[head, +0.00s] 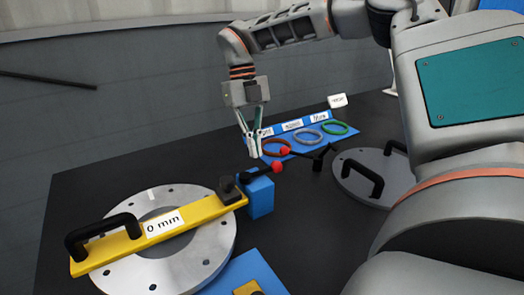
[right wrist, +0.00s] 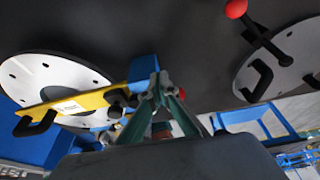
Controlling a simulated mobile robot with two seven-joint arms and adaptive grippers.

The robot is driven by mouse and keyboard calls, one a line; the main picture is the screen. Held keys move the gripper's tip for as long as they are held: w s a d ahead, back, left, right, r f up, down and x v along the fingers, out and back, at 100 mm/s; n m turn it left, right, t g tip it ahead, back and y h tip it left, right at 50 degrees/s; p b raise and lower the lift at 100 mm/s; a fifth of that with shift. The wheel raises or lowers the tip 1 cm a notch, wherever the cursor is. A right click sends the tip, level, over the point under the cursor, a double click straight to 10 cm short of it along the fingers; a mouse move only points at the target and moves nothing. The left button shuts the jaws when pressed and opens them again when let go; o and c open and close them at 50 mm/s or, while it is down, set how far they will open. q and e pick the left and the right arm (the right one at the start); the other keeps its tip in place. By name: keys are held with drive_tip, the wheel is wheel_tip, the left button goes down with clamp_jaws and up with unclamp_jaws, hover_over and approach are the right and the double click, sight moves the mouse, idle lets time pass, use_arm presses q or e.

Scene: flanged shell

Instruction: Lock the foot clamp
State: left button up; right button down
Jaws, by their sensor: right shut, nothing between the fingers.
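The foot clamp shows as a blue block (head: 260,197) with a black lever and a red knob (head: 277,167), at the end of a yellow bar (head: 190,219). The bar is marked "0 mm" and lies across a silver flanged ring (head: 208,256). My right gripper (head: 254,155) points down just behind the lever in the head view, shut and empty. Whether it touches the lever is unclear. In the right wrist view the blue block (right wrist: 143,68) is beside the fingertips (right wrist: 161,82), and a finger partly hides a red knob. My left gripper is not in view.
A grey disc (head: 360,182) with black handles and another red-knobbed lever (head: 305,155) lies right of the clamp. A blue mat (head: 340,146) with brown, grey and green rings is behind. A blue tray (head: 250,270) is in front. Black table at the left is clear.

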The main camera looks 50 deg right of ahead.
sight(265, 170)
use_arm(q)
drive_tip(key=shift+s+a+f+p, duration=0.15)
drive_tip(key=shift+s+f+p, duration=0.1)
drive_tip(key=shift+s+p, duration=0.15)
use_arm(e)
drive_tip(key=s, duration=0.1)
drive_tip(key=s+a, duration=0.1)
drive_tip(key=s, duration=0.1)
drive_tip(key=shift+s+a+f, duration=0.1)
drive_tip(key=shift+s+f, duration=0.05)
drive_tip(key=shift+s, duration=0.05)
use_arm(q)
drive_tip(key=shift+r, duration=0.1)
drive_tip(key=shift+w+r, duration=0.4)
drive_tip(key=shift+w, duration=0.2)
use_arm(e)
drive_tip(key=shift+s+m, duration=0.35)
drive_tip(key=shift+m, duration=0.25)
